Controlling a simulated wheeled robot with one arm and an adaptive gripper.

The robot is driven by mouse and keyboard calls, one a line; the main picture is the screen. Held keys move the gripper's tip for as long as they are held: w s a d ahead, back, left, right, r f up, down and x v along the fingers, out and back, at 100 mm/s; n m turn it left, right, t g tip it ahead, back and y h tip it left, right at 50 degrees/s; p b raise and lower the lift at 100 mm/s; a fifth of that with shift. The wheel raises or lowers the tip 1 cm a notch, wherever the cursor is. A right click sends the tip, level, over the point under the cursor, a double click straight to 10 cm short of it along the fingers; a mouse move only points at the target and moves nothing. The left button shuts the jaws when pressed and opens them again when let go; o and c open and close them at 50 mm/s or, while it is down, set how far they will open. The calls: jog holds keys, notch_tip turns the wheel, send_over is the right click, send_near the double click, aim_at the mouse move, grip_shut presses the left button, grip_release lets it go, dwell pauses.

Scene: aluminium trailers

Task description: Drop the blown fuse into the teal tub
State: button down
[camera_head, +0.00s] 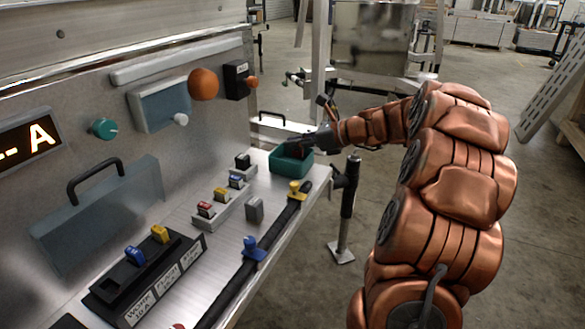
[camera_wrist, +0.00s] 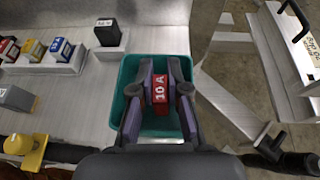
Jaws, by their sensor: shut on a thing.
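The teal tub (camera_head: 291,165) stands near the far end of the metal bench; its rim also shows in the wrist view (camera_wrist: 128,72). My gripper (camera_head: 301,148) is over the tub. In the wrist view my gripper (camera_wrist: 160,76) is shut on a red fuse (camera_wrist: 160,92) marked 10 A, held between the fingers above the tub opening. Whether the fuse is blown does not show on it. The fingers and fuse hide part of the tub's inside, and the fuse cannot be made out in the head view.
A rack (camera_head: 224,209) holds red, yellow and blue fuses beside a black block (camera_head: 243,161). A grey block (camera_head: 254,210) stands nearby. A black fuse holder (camera_head: 145,270) carries a blue and a yellow fuse. A black cable (camera_head: 270,236) runs along the bench edge.

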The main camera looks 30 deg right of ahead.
jog(key=c, duration=1.1)
grip_release()
jog(key=v, duration=1.2)
jog(key=shift+r, duration=0.1)
